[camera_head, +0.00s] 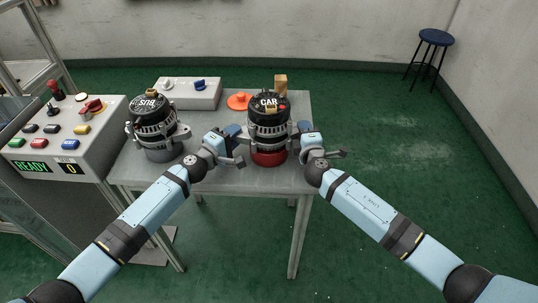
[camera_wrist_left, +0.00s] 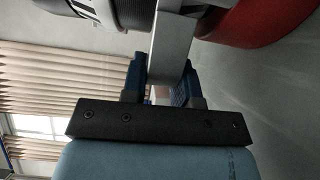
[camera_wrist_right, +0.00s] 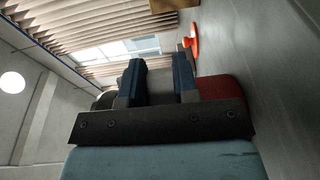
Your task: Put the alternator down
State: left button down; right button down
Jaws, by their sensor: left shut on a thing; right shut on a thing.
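The alternator marked CAR (camera_head: 269,113) is black and silver and stands upright over a red round base (camera_head: 269,158) on the grey table. Whether it rests on that base is hard to tell. My left gripper (camera_head: 236,134) is shut on its left side, on a grey lug (camera_wrist_left: 172,45) in the left wrist view. My right gripper (camera_head: 302,132) is shut on its right side; the right wrist view shows the blue fingers around a grey part (camera_wrist_right: 160,85). A second alternator marked BUS (camera_head: 153,122) stands on a grey base (camera_head: 163,151) to the left.
A grey box with buttons (camera_head: 188,93) and an orange disc-like piece (camera_head: 239,101) lie behind. A wooden block (camera_head: 281,84) stands behind the CAR alternator. A control panel (camera_head: 62,135) reading READY is at the left. The table's (camera_head: 222,178) front strip is bare.

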pick_arm(q)
jog(key=shift+w+f+b, duration=0.1)
jog(key=shift+b, duration=0.3)
pick_arm(e)
jog(key=shift+w+f, duration=0.1)
pick_arm(q)
jog(key=c, duration=1)
grip_release()
jog(key=shift+f, duration=0.2)
pick_arm(e)
jog(key=c, duration=1)
grip_release()
jog(key=shift+s+f, duration=0.2)
pick_arm(q)
jog(key=shift+o, duration=0.6)
jog(key=shift+s+r, duration=0.25)
jog(key=shift+s, duration=0.15)
pick_arm(e)
jog(key=shift+o, duration=0.6)
jog(key=shift+s+r, duration=0.2)
jog(key=shift+r, duration=0.05)
pick_arm(q)
jog(key=shift+f, duration=0.1)
pick_arm(e)
jog(key=shift+f, duration=0.1)
pick_arm(q)
jog(key=shift+w+f, duration=0.1)
pick_arm(e)
jog(key=shift+w+f, duration=0.1)
jog(key=shift+w, duration=0.05)
